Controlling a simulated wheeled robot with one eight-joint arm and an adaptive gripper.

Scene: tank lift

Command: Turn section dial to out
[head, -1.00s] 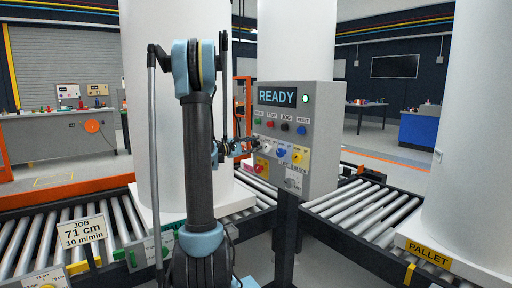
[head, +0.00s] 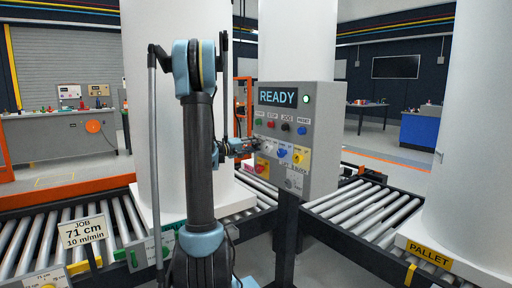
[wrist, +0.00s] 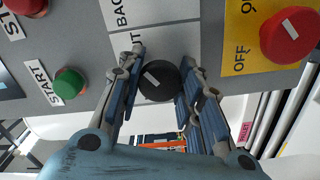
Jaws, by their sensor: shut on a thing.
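The section dial (wrist: 159,82) is a round black knob with a white pointer mark, on the grey control panel (head: 322,150). In the wrist view its pointer slants to the upper left. A white label above it shows "BACK" and another word ending in T, partly hidden by a finger. My gripper (wrist: 155,98) is shut on the dial, with one blue-padded finger on each side.
A green START button (wrist: 68,82) is left of my fingers. A red knob (wrist: 290,35) on a yellow OFF plate is at the right. In the head view, blue (head: 281,153) and yellow (head: 299,156) controls are close by. The panel's display (head: 277,96) reads READY.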

